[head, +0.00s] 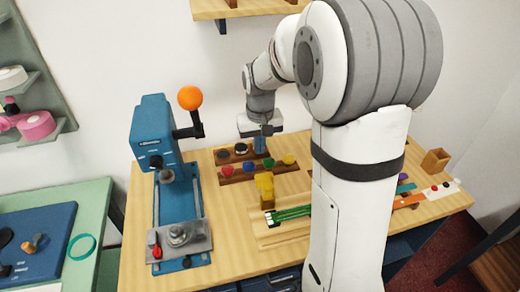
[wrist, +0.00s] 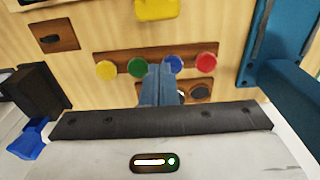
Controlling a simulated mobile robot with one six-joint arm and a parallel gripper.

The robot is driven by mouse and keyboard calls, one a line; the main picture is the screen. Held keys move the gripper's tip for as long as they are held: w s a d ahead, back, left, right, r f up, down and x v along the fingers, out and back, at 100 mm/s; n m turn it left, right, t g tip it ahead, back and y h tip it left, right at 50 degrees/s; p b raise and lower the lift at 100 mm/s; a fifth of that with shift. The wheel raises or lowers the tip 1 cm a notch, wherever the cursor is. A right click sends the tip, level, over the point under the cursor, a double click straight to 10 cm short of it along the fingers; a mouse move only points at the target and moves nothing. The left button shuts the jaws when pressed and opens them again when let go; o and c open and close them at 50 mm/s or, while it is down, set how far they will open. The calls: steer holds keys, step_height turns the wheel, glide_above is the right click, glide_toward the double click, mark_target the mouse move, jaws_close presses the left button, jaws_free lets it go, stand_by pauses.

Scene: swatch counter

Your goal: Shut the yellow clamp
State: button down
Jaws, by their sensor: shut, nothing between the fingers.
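The yellow clamp (head: 265,188) stands upright at the end of a wooden fixture that holds green strips (head: 288,213), in the middle of the counter. A yellow part of it shows cut off at the top edge of the wrist view (wrist: 156,9). I cannot tell from these views how far its lever is raised. My gripper (head: 260,149) is behind the clamp, above the back row of the counter, and apart from it. In the wrist view my gripper (wrist: 158,75) has its blue fingers together with nothing between them.
A wooden strip (wrist: 133,67) bears yellow, green, blue and red knobs close to my fingers. A second board with dark knobs (head: 233,156) lies behind it. A blue press with an orange ball handle (head: 190,98) stands at left. My arm hides part of the counter's right half.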

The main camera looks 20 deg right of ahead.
mark_target(267, 189)
steer(key=s+f+p, duration=0.2)
steer(key=s+f, duration=0.1)
steer(key=f, duration=0.3)
steer(key=shift+s+f, duration=0.2)
steer(key=shift+f, duration=0.15)
steer(key=shift+a, duration=0.1)
steer(key=shift+s+t+b, duration=0.1)
steer(key=shift+t+b, duration=0.2)
steer(key=shift+b, duration=0.3)
steer(key=shift+s+r+b, duration=0.1)
steer(key=shift+r+b, duration=0.05)
steer(key=shift+b, duration=0.15)
